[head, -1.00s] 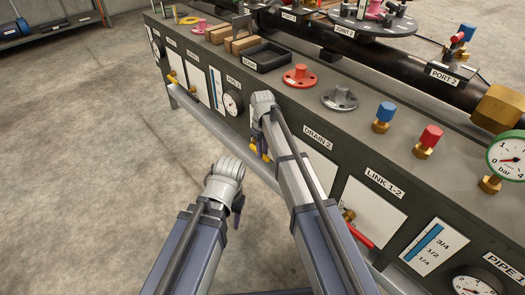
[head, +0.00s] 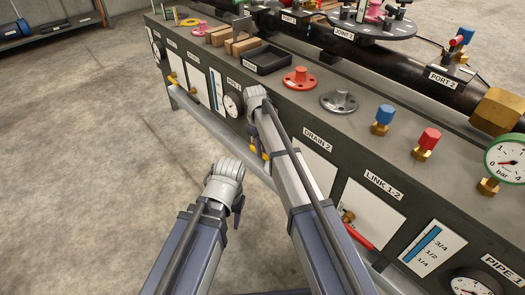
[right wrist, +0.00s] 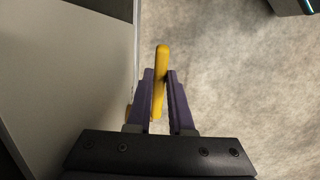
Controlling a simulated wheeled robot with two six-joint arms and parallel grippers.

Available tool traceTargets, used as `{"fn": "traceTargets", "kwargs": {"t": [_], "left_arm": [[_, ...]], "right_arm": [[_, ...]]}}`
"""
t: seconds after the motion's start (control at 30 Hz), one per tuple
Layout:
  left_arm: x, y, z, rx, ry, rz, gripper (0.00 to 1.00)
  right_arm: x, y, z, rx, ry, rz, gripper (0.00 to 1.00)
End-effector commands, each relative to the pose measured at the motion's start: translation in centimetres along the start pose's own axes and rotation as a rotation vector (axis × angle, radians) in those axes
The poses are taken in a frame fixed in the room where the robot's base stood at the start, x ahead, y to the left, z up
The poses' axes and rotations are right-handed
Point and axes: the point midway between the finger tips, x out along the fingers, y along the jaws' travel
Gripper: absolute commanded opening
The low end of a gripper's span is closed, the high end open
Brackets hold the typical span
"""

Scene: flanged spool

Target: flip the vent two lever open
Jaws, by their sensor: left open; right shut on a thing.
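A yellow lever (right wrist: 162,62) stands between the two purple fingers of my right gripper (right wrist: 160,74) in the right wrist view, and the gripper is shut on it. In the head view my right gripper (head: 257,140) is low at the bench's front face, with a bit of yellow beside it, mostly covered by my arm. I cannot read a vent two label, so I cannot tell from a label which lever this is. My left gripper (head: 238,207) is open and empty, over the floor in front of the bench.
The front face carries a DRAIN 2 label (head: 318,138), a LINK 1-2 panel with a red lever (head: 360,236), and gauges. On the bench top are a red flanged spool (head: 300,78), a grey one (head: 339,101) and a black tray (head: 267,60).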

Motion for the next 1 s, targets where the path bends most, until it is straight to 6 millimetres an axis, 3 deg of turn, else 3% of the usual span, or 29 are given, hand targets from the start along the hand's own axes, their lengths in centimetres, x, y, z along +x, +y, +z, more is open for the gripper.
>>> {"fn": "traceTargets", "kwargs": {"t": [0.03,0.23,0.6,0.63,0.9,1.0], "left_arm": [[-0.31,-0.03,0.02,0.0,0.0,0.0,0.5],[-0.2,-0.02,0.01,0.001,0.0,0.0,0.5],[-0.2,-0.02,0.01,0.001,0.0,0.0,0.5],[-0.2,-0.02,0.01,0.001,0.0,0.0,0.5],[-0.21,-0.02,0.01,0.001,0.0,0.0,0.5],[-0.21,-0.02,0.01,0.001,0.0,0.0,0.5]], "right_arm": [[-0.63,0.19,-0.83,-0.003,-0.048,-0.001,0.0],[-1.41,0.1,-1.04,-0.001,-0.192,0.0,0.0],[-1.6,0.01,-0.75,0.001,-0.222,0.001,0.0],[-1.6,0.01,-0.75,0.001,-0.222,0.001,0.21],[-1.6,0.0,-0.76,0.001,-0.221,0.0,0.5],[-1.6,0.0,-0.75,0.001,-0.221,0.0,0.5]]}}
